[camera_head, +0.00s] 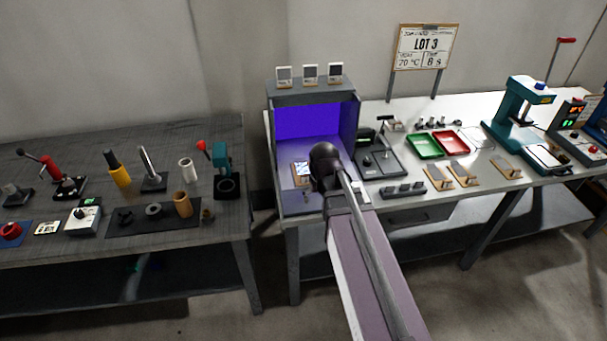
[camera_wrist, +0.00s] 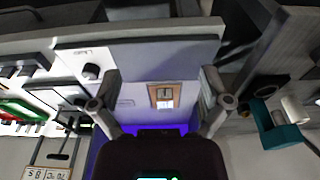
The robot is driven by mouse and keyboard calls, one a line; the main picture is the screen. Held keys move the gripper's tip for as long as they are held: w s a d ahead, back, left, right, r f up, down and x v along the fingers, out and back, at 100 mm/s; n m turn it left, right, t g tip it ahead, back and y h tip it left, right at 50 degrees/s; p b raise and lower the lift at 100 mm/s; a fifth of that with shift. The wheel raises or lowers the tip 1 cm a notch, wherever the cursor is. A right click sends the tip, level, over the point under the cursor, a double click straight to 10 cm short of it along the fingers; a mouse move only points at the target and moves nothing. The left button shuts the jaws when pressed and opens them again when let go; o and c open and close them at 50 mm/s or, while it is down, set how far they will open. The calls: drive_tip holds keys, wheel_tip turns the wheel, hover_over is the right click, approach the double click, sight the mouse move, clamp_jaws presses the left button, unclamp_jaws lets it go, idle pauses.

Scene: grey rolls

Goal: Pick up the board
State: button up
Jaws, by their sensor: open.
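A small tan board (camera_head: 301,172) with a bright patch on it lies on the floor of the purple-lit booth, near its front. In the wrist view the board (camera_wrist: 164,96) shows between my two fingers, apart from both. My gripper (camera_wrist: 161,82) is open and empty, with its fingers spread wide on either side of the board in that view. In the head view my dark wrist is just right of the board, and my fingertips cannot be made out there. How high the gripper is above the board is hard to tell.
The booth (camera_head: 357,117) has side walls and a top bearing small cards. Right of it are a dark fixture (camera_head: 378,160), a green tray (camera_head: 422,146), a red tray (camera_head: 451,143) and several tan plates. A grey table (camera_head: 60,160) with tools stands left.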

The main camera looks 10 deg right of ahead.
sight(306, 176)
drive_tip(key=w+r+t, duration=0.2)
drive_tip(key=w+t, duration=0.1)
drive_tip(key=w, duration=1.2)
drive_tip(key=shift+p, duration=0.3)
drive_tip(key=shift+d, duration=0.1)
drive_tip(key=b+x, duration=0.8)
drive_tip(key=shift+w+f, duration=0.1)
drive_tip(key=shift+f, duration=0.15)
drive_tip(key=shift+b+x, duration=2.4)
drive_tip(key=shift+x, duration=0.2)
